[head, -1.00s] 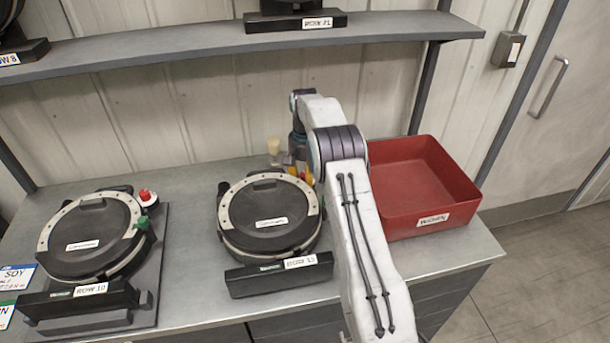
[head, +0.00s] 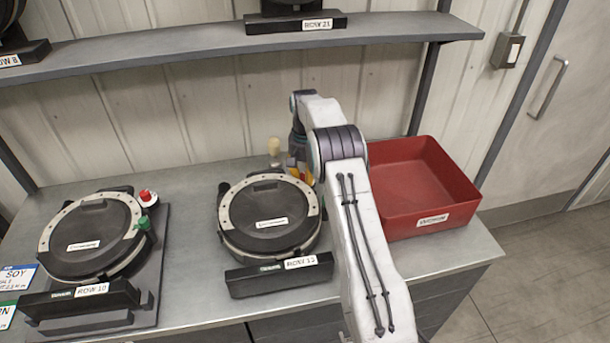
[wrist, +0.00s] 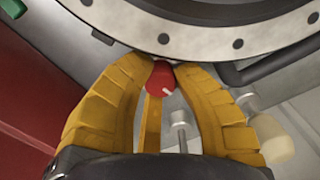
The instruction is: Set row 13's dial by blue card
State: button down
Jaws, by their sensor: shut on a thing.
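The row 13 seed meter (head: 268,215) is a round black disc with a pale, dotted rim, on the counter left of my arm. Its label (head: 301,262) is blurred in its last digit. My gripper (wrist: 163,68) has yellow fingers closed around a small red dial (wrist: 160,77) with a white mark, beside the meter's rim (wrist: 205,35). In the head view my gripper (head: 301,170) is mostly hidden behind my arm, at the meter's back right. The blue-topped card (head: 18,277) reads SOY and lies at the far left; its smaller print is not clearly legible.
Another meter, row 10 (head: 92,238), stands left with a red knob (head: 147,197). A red bin (head: 430,192) is right of my arm. A pale-topped post (wrist: 270,140) stands close to my right finger. A shelf (head: 230,48) runs above. A green card (head: 7,312) lies at left.

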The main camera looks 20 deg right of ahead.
aim_at(305, 174)
jog(key=shift+f, duration=0.1)
jog(key=c, duration=1.3)
grip_release()
jog(key=shift+n, duration=0.3)
jog(key=shift+r, duration=3.75)
jog(key=shift+o, duration=0.2)
